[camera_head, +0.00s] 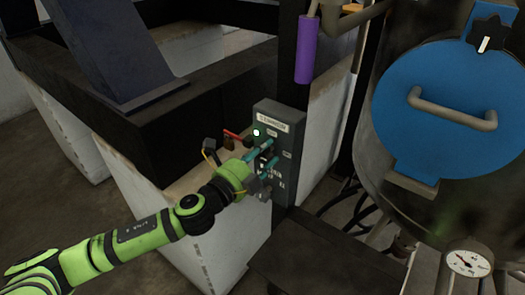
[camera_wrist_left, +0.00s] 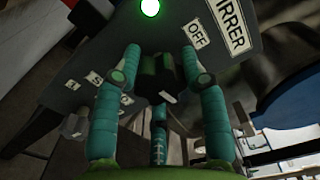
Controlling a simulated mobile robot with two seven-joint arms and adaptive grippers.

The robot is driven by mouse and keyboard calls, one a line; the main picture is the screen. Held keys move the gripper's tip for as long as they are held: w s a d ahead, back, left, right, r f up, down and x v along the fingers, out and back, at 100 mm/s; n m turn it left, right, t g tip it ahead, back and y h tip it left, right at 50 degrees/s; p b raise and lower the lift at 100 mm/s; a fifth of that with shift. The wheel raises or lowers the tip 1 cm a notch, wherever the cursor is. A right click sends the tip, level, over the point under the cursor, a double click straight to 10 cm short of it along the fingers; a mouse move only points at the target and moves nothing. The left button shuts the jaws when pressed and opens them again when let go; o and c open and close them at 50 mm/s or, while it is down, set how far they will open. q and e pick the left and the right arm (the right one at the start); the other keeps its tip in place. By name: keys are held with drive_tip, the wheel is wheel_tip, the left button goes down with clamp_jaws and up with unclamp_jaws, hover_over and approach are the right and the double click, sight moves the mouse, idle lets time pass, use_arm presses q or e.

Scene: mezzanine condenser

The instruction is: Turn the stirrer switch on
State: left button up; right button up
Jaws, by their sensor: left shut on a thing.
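The stirrer switch is a black knob (camera_wrist_left: 153,78) on the face of a grey control box (camera_head: 287,135). In the left wrist view a partly cut-off label ending in "IRRER" (camera_wrist_left: 227,25) and an "OFF" mark (camera_wrist_left: 196,33) are beside it. A round lamp glows green-white in the head view (camera_head: 256,132) and at the top of the wrist view (camera_wrist_left: 150,8). My left gripper (camera_head: 264,153) has its teal fingers at the box; in the wrist view (camera_wrist_left: 160,72) they are shut around the knob. The fingers hide the knob in the head view. My right gripper is not in view.
A dark post (camera_head: 293,80) carries a purple sleeve (camera_head: 306,50) above the box. A vessel with a blue round hatch (camera_head: 440,145) and a gauge (camera_head: 468,262) stands right. A dark beam (camera_head: 190,100) and pale block lie behind my arm. A dark platform (camera_head: 320,265) is below.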

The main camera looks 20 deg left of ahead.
use_arm(q)
drive_tip(key=shift+m, duration=0.6)
drive_tip(key=o, duration=1.2)
drive_tip(key=shift+d, duration=0.15)
drive_tip(key=shift+c, duration=0.2)
drive_tip(key=shift+s+a, duration=0.25)
drive_tip(key=shift+s, duration=0.1)
drive_tip(key=v, duration=1.1)
drive_tip(key=shift+s, duration=0.2)
